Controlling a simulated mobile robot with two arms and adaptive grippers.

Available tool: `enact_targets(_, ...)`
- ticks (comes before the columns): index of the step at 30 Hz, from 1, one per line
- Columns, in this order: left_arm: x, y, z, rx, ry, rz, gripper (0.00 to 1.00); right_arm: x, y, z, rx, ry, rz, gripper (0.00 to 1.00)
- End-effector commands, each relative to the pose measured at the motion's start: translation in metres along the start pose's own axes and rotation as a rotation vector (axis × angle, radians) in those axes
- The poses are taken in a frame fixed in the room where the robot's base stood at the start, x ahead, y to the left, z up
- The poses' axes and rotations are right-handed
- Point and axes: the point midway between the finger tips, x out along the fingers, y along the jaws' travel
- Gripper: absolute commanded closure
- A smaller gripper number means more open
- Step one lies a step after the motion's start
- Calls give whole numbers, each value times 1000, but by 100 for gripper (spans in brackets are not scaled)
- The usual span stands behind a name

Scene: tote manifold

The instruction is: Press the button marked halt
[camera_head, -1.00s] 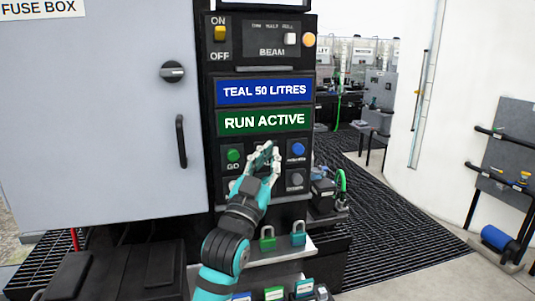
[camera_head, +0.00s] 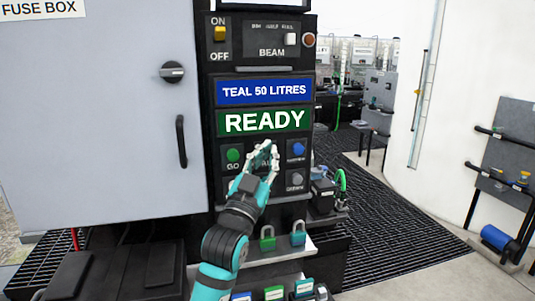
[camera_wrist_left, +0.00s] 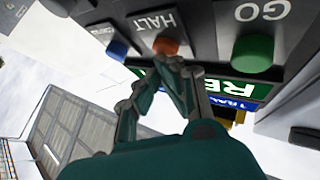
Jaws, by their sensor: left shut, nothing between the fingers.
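The orange-red halt button (camera_wrist_left: 165,46) shows in the left wrist view, beside the printed word HALT. My left gripper (camera_wrist_left: 172,66) is shut and empty, its fingertips right at this button; I cannot tell whether they touch it. In the head view the left gripper (camera_head: 264,152) covers the halt button, between the green GO button (camera_head: 233,155) and the blue button (camera_head: 298,149). The green display (camera_head: 265,122) above reads READY. My right gripper is in neither view.
The GO button (camera_wrist_left: 253,53) and blue button (camera_wrist_left: 118,49) flank the halt button closely. A grey knob (camera_head: 297,179) is below right. Two padlocks (camera_head: 267,240) stand on a shelf below. The grey fuse box (camera_head: 100,120) stands left.

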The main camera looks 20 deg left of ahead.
Motion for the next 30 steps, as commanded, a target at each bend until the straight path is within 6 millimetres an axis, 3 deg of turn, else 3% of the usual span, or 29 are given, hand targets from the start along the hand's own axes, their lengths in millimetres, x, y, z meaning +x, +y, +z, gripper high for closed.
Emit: enact_targets(30, -24, 19, -17, -2, -1, 2, 100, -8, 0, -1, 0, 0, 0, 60)
